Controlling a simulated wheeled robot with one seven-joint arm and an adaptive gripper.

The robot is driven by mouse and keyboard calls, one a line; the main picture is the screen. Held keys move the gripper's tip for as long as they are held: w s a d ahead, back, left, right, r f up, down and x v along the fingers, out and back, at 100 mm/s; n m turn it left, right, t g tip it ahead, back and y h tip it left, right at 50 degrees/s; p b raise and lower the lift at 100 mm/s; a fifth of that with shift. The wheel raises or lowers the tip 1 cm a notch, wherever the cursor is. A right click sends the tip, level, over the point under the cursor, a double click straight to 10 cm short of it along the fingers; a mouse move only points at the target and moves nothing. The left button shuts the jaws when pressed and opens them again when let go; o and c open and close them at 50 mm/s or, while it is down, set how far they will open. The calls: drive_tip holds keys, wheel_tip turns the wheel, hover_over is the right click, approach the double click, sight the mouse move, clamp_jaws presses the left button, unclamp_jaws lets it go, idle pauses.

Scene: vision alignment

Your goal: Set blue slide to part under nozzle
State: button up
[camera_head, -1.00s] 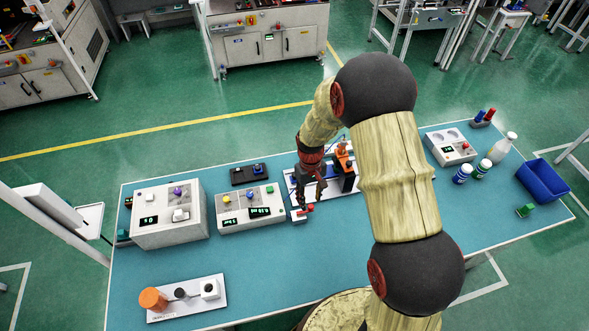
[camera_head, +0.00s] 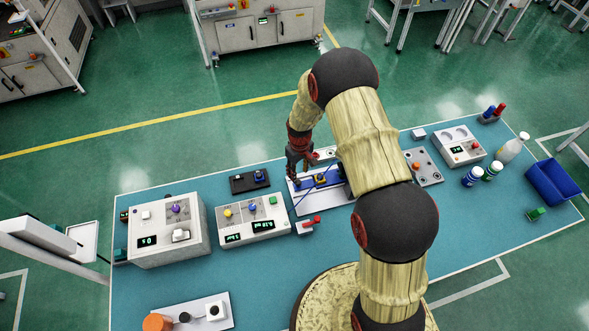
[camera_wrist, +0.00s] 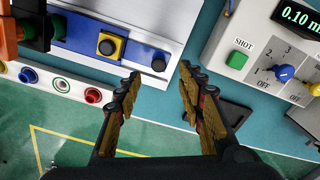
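The blue slide (camera_wrist: 80,28) lies on a white plate. In the head view the slide (camera_head: 309,183) and yellow block (camera_head: 320,179) show left of my arm. An orange and black fixture (camera_wrist: 30,25), probably the nozzle's, is cut off at the wrist view's left edge; the nozzle tip is not visible.
A control box (camera_wrist: 245,60) with a green SHOT button and blue dial stands right in the wrist view. A red-handled switch (camera_head: 309,223) sits in front of the slide plate. A strip of coloured sockets (camera_wrist: 60,84) lies behind.

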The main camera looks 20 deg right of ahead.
drive_tip(key=shift+w, duration=0.35)
drive_tip(key=shift+f+p, duration=0.3)
drive_tip(key=shift+f, duration=3.5)
drive_tip(key=shift+c, duration=0.9)
drive_tip(key=c, duration=0.7)
clamp_jaws()
